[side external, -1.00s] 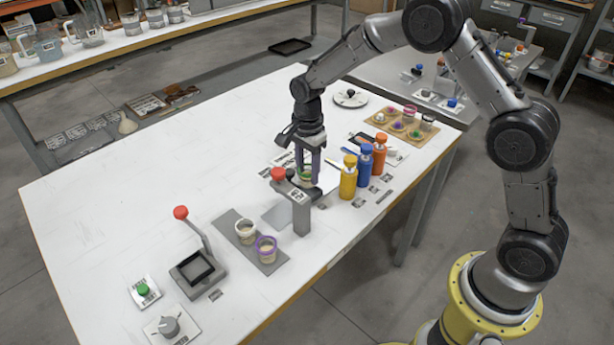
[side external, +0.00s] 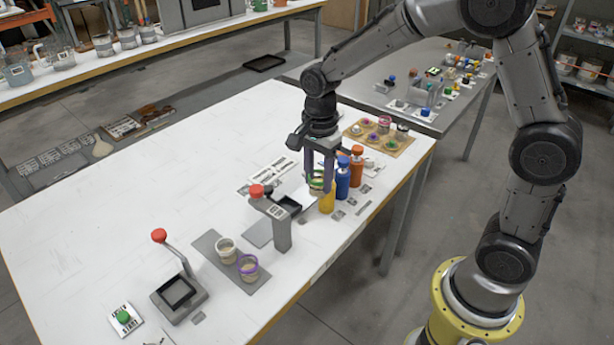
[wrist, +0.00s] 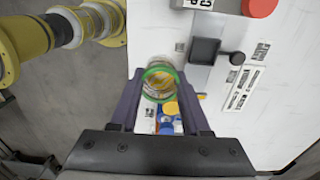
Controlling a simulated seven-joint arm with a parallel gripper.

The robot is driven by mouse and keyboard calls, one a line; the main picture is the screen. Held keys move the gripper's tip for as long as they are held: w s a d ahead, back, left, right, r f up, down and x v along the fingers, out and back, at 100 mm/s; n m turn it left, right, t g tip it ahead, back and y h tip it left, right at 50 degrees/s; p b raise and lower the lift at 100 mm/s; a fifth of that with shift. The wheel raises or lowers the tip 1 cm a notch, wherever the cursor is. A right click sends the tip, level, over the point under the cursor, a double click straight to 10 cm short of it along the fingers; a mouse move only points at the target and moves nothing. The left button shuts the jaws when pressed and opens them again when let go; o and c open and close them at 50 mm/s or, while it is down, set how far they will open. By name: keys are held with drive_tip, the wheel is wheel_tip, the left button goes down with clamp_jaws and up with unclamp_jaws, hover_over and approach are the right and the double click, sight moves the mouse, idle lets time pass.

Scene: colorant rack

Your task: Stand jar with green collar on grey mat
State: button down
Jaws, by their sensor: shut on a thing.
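My gripper (side external: 318,182) is shut on the jar with the green collar (wrist: 160,82), one finger on each side of it. In the side view the jar (side external: 316,184) is partly hidden by the fingers and appears just in front of the yellow bottle. It seems held above the table, but the height is hard to tell. The grey mat (side external: 209,241) lies to the left on the white table. Two jars stand on it: one with a pale collar (side external: 226,252) and one with a purple collar (side external: 248,268).
A grey stand with a red knob (side external: 257,191) rises between my gripper and the mat. Yellow, blue (side external: 343,178) and orange (side external: 357,166) bottles stand close by. A red-knobbed lever press (side external: 178,292) is left of the mat. The table's far left is clear.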

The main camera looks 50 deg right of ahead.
drive_tip(key=s+r, duration=0.4)
drive_tip(key=r, duration=0.3)
drive_tip(key=w+a+n, duration=0.6)
drive_tip(key=w+a, duration=1.4)
drive_tip(key=w, duration=0.1)
wheel_tip(320, 180, down, 12)
drive_tip(key=shift+s, duration=0.2)
drive_tip(key=shift+d, duration=0.1)
drive_tip(key=shift+f, duration=2.85)
drive_tip(key=shift+f, duration=0.55)
